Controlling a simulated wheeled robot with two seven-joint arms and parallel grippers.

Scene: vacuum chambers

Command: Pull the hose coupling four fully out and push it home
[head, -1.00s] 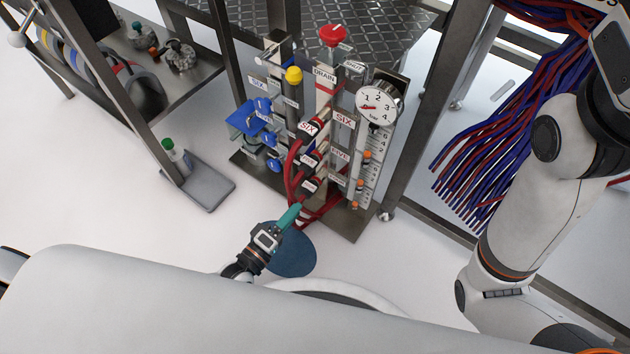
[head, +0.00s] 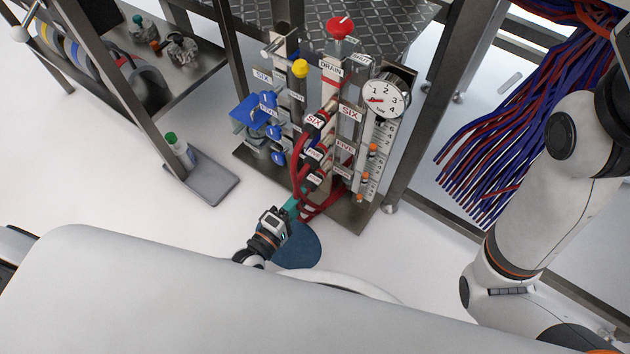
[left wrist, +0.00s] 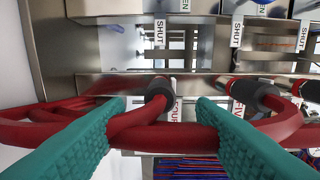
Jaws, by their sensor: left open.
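Hose coupling four is a dark grey cuff (left wrist: 160,90) on a red hose (left wrist: 165,136), with a label reading FOUR (left wrist: 175,112) beside it in the left wrist view. In the head view it is the lowest of the labelled red-hose couplings (head: 315,180) on the manifold, small and partly hidden by hoses. My left gripper (left wrist: 158,130) has two teal fingers spread apart, one on each side of the coupling and its hose. It also shows in the head view (head: 292,206), low at the manifold's foot. I cannot tell whether the fingers touch the hose. My right gripper is out of view.
Coupling five (left wrist: 258,95) sits close to the right in the left wrist view. Coupling six (head: 316,119) is higher on the manifold. Blue valve handles (head: 268,100) stand to the left and a gauge (head: 385,98) to the right. A steel post (head: 422,100) stands right of the manifold.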

